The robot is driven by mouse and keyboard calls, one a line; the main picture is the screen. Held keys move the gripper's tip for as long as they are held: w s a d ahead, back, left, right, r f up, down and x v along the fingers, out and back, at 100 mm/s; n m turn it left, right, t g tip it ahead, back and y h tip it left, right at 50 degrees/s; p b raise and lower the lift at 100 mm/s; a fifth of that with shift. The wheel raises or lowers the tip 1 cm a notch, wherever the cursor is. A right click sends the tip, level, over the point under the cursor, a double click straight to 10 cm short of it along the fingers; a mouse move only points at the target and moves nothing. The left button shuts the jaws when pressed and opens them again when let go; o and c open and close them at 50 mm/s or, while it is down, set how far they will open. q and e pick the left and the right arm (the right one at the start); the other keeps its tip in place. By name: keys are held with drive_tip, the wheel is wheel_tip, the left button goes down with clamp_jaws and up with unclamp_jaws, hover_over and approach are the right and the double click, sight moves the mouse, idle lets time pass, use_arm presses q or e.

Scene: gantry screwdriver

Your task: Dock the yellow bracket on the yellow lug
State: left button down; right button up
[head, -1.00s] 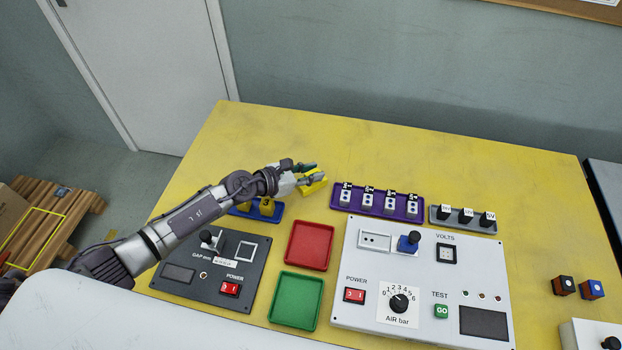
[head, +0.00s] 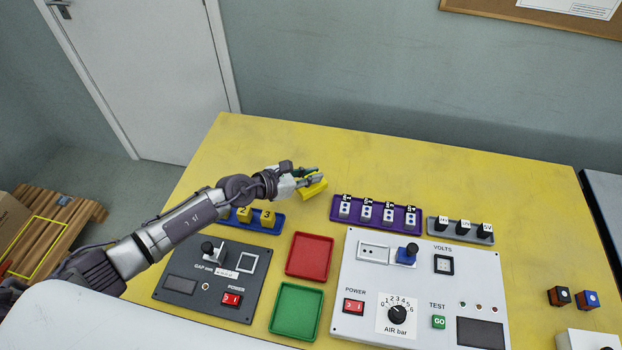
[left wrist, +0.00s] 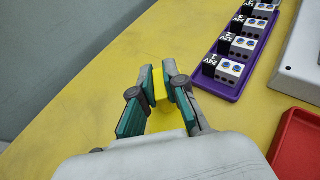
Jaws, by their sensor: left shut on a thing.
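The yellow bracket (head: 314,188) is in my left gripper (head: 305,179), above the far part of the yellow table, left of the purple tray. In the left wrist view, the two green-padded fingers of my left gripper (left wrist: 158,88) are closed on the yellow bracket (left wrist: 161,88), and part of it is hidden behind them. Its exact shape is hard to tell against the yellow tabletop. I cannot make out a yellow lug in any view. My right gripper does not show.
A blue tray (head: 265,229) with yellow numbered blocks lies below my left forearm. The purple tray (head: 410,228) holds several modules. A red tray (head: 309,257), green tray (head: 296,311), dark panel (head: 177,283) and white panel (head: 351,275) fill the front. The table's far part is clear.

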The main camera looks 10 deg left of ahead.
use_arm(q)
drive_tip(key=shift+s+d+r+p, duration=3.1)
drive_tip(key=shift+s+d+r, duration=0.4)
drive_tip(key=shift+d, duration=1.2)
drive_tip(key=s+a+r+m, duration=0.1)
drive_tip(key=s+a+r, duration=0.4)
drive_tip(key=a+r, duration=0.3)
drive_tip(key=s+a+r+m+g+h, duration=0.1)
drive_tip(key=s+a+r, duration=0.4)
drive_tip(key=a+r, duration=0.3)
drive_tip(key=shift+a+r+g, duration=0.3)
drive_tip(key=shift+a+r, duration=0.1)
drive_tip(key=shift+r, duration=0.4)
drive_tip(key=shift+r+h, duration=0.1)
drive_tip(key=shift+h, duration=0.2)
drive_tip(key=shift+d, duration=0.1)
drive_tip(key=shift+w, duration=0.1)
